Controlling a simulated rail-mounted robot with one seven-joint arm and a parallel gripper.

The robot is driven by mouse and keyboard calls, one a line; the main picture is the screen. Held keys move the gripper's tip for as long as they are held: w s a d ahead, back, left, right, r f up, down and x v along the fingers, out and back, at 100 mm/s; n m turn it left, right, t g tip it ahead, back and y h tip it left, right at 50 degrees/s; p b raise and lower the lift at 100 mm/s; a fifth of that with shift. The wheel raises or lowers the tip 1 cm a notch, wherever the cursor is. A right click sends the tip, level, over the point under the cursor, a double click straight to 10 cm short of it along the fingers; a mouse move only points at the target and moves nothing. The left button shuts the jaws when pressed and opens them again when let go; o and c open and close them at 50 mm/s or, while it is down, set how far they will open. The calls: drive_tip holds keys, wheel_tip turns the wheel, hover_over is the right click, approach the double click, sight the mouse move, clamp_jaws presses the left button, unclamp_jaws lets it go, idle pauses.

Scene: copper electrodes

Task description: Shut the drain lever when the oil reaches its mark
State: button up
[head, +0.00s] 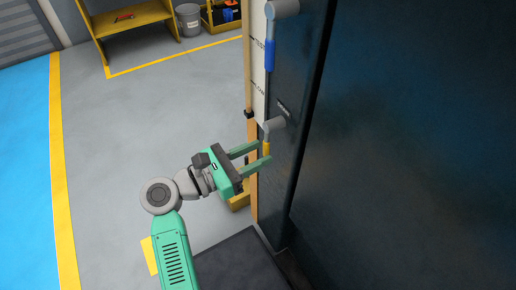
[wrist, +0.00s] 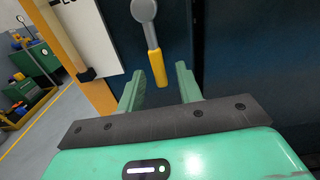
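A lever with a grey hub and a yellow handle (head: 267,148) hangs down on the dark cabinet face. It also shows in the wrist view (wrist: 157,66), hanging almost straight down. My gripper (head: 264,152) is open, its two green fingers pointing at the cabinet. In the wrist view (wrist: 159,68) the handle's lower end shows between the fingertips; I cannot tell whether they touch it. An upright tan-to-orange strip (head: 248,60) with a black collar (head: 249,114) runs beside a white marked plate (head: 258,60). I cannot make out an oil level.
A second lever with a blue handle (head: 270,55) hangs higher on the dark cabinet (head: 400,130). A yellow bench (head: 130,18) and a grey bucket (head: 188,20) stand at the back. The grey floor (head: 110,130) to the left is clear.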

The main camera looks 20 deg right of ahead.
drive_tip(key=a, duration=0.2)
drive_tip(key=s+a, duration=0.1)
drive_tip(key=a, duration=0.1)
drive_tip(key=shift+a, duration=0.25)
drive_tip(key=s+a+p, duration=0.1)
drive_tip(key=a+p, duration=0.1)
drive_tip(key=a, duration=0.5)
drive_tip(key=shift+s+a, duration=0.25)
drive_tip(key=shift+a, duration=0.1)
